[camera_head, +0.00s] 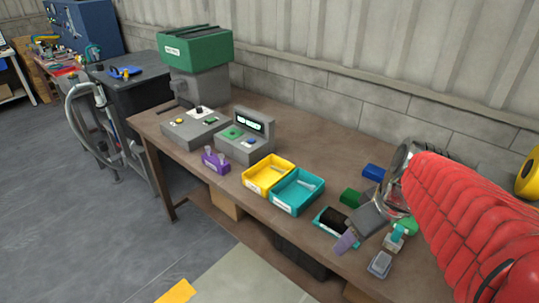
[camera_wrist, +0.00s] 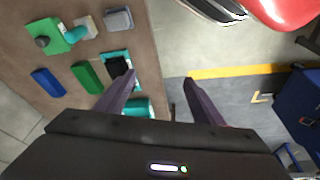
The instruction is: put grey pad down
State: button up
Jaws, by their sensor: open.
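The grey pad (camera_head: 380,264) lies on the brown workbench near its front edge, at the right. It also shows in the wrist view (camera_wrist: 118,19) at the top, beside a small beige block. My gripper (camera_head: 346,242) is over the front edge of the bench, left of the pad and apart from it. In the wrist view my gripper (camera_wrist: 159,77) has its two dark fingers spread, with nothing between them. The left finger overlaps a teal tray holding a black piece.
The teal tray with the black piece (camera_head: 331,219) is close to my gripper. Blue (camera_wrist: 48,82) and green (camera_wrist: 87,77) blocks and a green part with a dark knob (camera_wrist: 44,38) lie nearby. Yellow (camera_head: 267,174) and teal (camera_head: 297,191) bins stand farther left.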

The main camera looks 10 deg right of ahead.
jog(key=s+a+r+m+t, duration=0.1)
jog(key=a+m, duration=0.1)
jog(key=a, duration=0.3)
jog(key=s+a+r+m+t, duration=0.1)
jog(key=a+r+m, duration=0.1)
jog(key=a, duration=0.4)
jog(key=shift+s+a+r+h, duration=0.2)
jog(key=shift+s+r+h, duration=0.1)
jog(key=shift+s+h, duration=0.1)
